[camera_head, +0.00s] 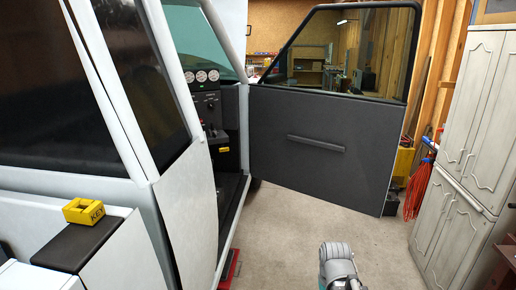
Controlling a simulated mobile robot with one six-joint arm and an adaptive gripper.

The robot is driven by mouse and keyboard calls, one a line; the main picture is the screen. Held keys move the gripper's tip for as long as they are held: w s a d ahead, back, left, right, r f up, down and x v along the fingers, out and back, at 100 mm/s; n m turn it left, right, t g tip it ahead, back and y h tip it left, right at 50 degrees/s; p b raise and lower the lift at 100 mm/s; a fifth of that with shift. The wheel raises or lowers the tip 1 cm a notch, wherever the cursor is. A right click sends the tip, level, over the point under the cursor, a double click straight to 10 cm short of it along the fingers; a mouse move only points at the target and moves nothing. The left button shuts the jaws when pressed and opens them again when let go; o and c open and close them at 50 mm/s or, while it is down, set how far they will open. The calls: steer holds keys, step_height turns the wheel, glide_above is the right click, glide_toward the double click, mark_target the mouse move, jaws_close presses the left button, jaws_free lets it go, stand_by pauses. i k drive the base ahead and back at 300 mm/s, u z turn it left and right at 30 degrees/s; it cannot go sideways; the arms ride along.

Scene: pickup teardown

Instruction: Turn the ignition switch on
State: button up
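The pickup's cab stands open on the left, and its dark dashboard panel (206,106) shows through the doorway below several round white gauges (202,76). Small red and yellow details (222,149) sit lower on the dash. I cannot tell which part is the ignition switch. A yellow holder marked KEY (84,211) rests on a black-topped white ledge (77,245) at lower left; I cannot make out a key in it. A grey rounded part of my arm shows at the bottom centre. My gripper does not show.
The dark cab door (318,168) is swung wide open to the right, with a handle bar across it. White cabinets (465,160) and a hanging orange cable (418,187) stand at right. Concrete floor (290,225) is clear between cab and cabinets. A red object (230,268) lies by the sill.

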mark_target(214, 133)
steer(key=u, duration=0.1)
steer(key=i, duration=1.55)
steer(key=u, duration=0.3)
steer(key=i, duration=1.5)
steer(key=u, duration=0.1)
